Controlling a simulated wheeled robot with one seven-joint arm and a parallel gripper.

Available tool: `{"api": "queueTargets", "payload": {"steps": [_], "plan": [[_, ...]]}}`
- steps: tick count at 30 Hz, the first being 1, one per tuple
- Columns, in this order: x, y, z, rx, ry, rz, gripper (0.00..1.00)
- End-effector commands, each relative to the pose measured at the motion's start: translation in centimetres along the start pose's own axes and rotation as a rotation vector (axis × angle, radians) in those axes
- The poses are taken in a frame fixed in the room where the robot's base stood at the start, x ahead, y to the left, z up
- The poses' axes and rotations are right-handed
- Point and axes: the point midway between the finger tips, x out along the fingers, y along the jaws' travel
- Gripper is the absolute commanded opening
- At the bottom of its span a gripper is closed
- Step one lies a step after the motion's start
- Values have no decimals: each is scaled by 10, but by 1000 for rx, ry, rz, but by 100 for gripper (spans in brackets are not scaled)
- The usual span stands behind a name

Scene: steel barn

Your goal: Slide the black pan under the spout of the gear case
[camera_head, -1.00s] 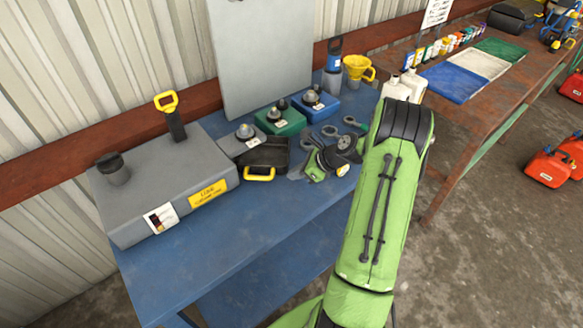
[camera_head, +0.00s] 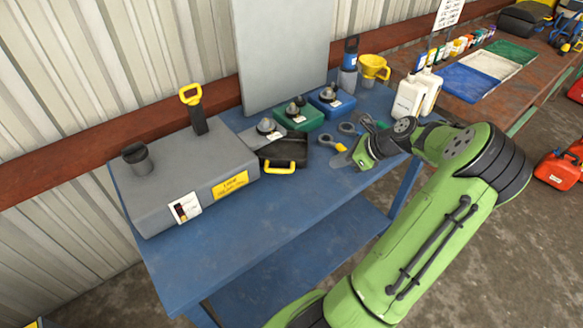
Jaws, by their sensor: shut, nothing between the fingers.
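The black pan (camera_head: 291,148) with a yellow handle (camera_head: 279,168) lies on the blue bench, close against the right end of the grey gear case (camera_head: 205,160). The gear case is a large grey box with a yellow label, a dark cap and a yellow-handled stick on top.
Wrench-like tools (camera_head: 346,128) lie near my gripper. White bottles (camera_head: 409,98) and a yellow jug (camera_head: 373,69) stand at the back right. The bench front (camera_head: 235,235) is clear.

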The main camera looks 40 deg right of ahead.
Motion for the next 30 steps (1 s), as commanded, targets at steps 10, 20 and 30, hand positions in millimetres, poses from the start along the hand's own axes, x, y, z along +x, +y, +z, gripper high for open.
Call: {"api": "queueTargets", "payload": {"steps": [10, 20, 30], "plan": [[73, 2, 0, -4, -1, 8, 0], [121, 1, 25, -5, 0, 3, 0], [125, 1, 30, -3, 0, 2, 0]]}}
